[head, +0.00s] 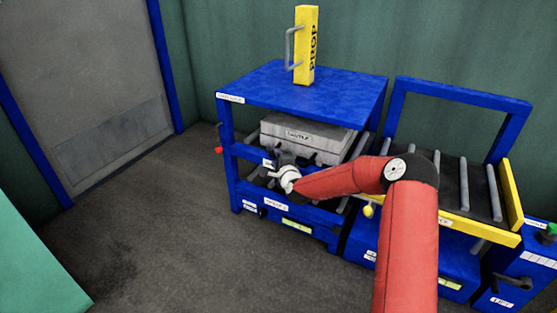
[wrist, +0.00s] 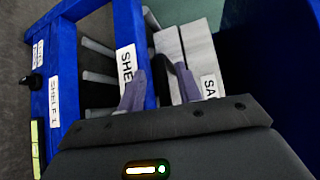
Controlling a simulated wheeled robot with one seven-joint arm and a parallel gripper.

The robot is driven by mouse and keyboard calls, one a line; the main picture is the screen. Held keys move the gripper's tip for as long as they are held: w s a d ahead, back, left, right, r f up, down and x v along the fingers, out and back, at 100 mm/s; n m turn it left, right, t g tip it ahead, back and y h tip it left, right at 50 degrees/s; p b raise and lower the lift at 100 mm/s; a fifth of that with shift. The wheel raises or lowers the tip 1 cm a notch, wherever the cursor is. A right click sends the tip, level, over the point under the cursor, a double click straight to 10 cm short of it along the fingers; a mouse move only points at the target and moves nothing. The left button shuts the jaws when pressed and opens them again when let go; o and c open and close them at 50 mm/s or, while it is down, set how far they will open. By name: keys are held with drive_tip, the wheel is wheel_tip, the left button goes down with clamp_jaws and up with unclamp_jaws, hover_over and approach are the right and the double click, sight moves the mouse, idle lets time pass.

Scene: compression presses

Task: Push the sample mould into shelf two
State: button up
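The sample mould (head: 308,136) is a grey, two-layer block lying flat in the upper bay of the blue rack (head: 300,82), under its top plate. In the wrist view its pale face (wrist: 186,48) carries a label starting "SA". My gripper (head: 277,163) is at the mould's front, at the height of the rack's middle rail; my wrist hides part of the rail. In the wrist view my gripper's two purple fingers (wrist: 160,88) stand apart, with a dark curved piece, perhaps a handle, between them. The shelf label (wrist: 126,65) reads "SHE", its number hidden.
A yellow prop (head: 305,45) with a grey handle stands on the rack's top. A roller table (head: 468,185) with a blue frame and yellow rails stands to the right. A lower shelf labelled "SHELF 1" (wrist: 54,98) lies below. Floor to the left is clear.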

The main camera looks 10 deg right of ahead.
drive_tip(key=shift+d, duration=0.3)
drive_tip(key=v, duration=0.7)
drive_tip(key=shift+s, duration=0.4)
drive_tip(key=shift+a, duration=0.1)
drive_tip(key=shift+c, duration=0.4)
